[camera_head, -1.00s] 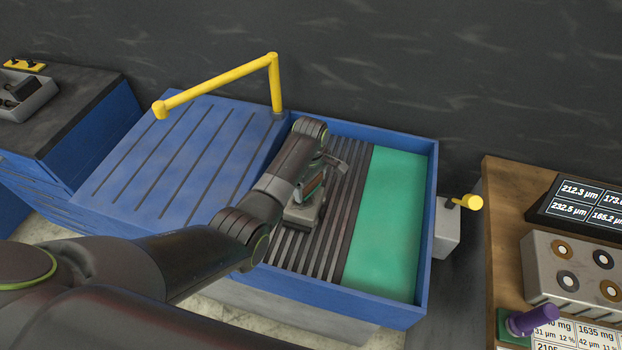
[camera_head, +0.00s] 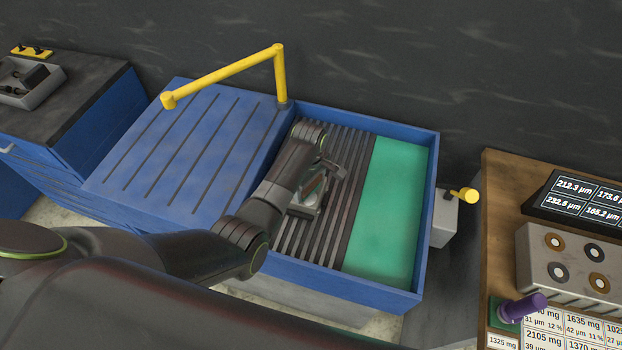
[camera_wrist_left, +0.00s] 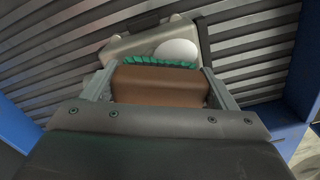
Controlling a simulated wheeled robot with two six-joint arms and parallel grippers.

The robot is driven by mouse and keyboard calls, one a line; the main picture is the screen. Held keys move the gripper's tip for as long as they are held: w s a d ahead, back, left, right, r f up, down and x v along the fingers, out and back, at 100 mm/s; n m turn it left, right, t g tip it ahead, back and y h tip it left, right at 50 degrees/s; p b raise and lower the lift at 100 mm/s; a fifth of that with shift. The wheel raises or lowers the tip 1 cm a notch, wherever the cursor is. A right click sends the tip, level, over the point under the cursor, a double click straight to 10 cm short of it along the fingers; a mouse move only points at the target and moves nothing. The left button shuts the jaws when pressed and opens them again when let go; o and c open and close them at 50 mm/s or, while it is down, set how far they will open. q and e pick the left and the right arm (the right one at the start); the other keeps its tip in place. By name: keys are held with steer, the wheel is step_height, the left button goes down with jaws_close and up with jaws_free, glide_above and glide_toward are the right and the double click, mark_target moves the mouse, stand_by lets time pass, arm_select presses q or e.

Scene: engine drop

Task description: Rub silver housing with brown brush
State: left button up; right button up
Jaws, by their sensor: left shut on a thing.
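My left gripper (camera_wrist_left: 160,90) is shut on the brown brush (camera_wrist_left: 160,85), a brown block with green bristles along its far edge. The silver housing (camera_wrist_left: 148,42) lies on the grey slats just beyond the brush, with a rounded pale part on its right. The bristles overlap the housing's near edge in the left wrist view; I cannot tell whether they touch it. In the head view the housing (camera_head: 305,206) shows beside my left wrist, and my arm hides most of the brush. My right gripper is not in view.
The slats (camera_head: 335,225) lie in a blue-walled basin (camera_head: 427,230) with a green mat (camera_head: 390,220) at right. A sloped blue lid (camera_head: 185,150) with a yellow handle (camera_head: 225,78) is at left. A wooden bench (camera_head: 500,215) stands at right, a dark-topped cabinet (camera_head: 75,105) at far left.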

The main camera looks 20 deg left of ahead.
mark_target(305, 197)
arm_select(q)
steer(key=shift+s+r, duration=0.1)
steer(key=shift+s, duration=1.45)
steer(key=shift+a, duration=0.15)
steer(key=shift+a, duration=0.5)
steer(key=shift+w, duration=0.1)
